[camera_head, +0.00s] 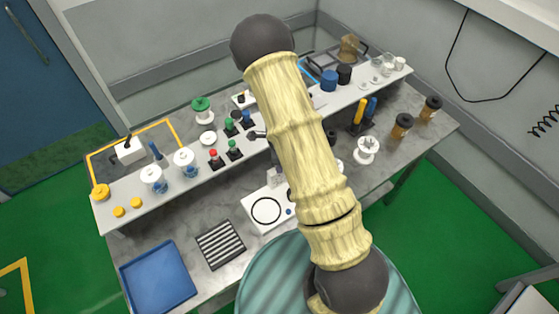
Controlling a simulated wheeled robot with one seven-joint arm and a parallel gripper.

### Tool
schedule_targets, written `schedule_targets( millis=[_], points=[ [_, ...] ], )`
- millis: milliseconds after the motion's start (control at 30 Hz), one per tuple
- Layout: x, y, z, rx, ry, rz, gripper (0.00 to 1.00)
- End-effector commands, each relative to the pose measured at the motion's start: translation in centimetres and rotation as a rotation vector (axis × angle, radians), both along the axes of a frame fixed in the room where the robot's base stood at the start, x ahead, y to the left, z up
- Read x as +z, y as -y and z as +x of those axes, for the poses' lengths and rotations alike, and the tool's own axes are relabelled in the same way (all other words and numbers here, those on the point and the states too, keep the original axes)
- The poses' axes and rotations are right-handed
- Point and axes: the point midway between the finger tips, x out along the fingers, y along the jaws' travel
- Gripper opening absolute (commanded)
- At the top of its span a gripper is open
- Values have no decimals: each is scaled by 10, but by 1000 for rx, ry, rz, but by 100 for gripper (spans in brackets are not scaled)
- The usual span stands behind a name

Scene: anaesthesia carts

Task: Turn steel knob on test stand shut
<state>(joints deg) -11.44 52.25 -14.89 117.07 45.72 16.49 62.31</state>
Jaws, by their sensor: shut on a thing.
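My arm's pale yellow link crosses the middle of the head view and covers the centre of the bench. A small grey block (275,178) shows at the link's left edge, behind a white plate with a black ring (267,210). It may be part of the test stand, but I cannot tell. The steel knob is hidden, so neither its angle nor any contact with it can be seen.
A raised white shelf (118,214) runs along the grey bench, bearing bottles, small valves and jars. A blue tray (158,277) and a striped black mat (220,245) lie at the front left. A white spool (367,150) and brown jars (401,126) stand at right.

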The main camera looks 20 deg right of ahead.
Motion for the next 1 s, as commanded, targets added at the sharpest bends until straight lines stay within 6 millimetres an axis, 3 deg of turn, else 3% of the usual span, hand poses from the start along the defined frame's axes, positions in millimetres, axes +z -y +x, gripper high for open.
schedule_targets(
  millis=[533,567,633,1000],
  points=[
    [1,0,2,-35,5,1,4],
    [1,0,2,-35,5,1,33],
    [1,0,2,-35,5,1,46],
    [3,0,1,-34,2,0,49]
  ],
)
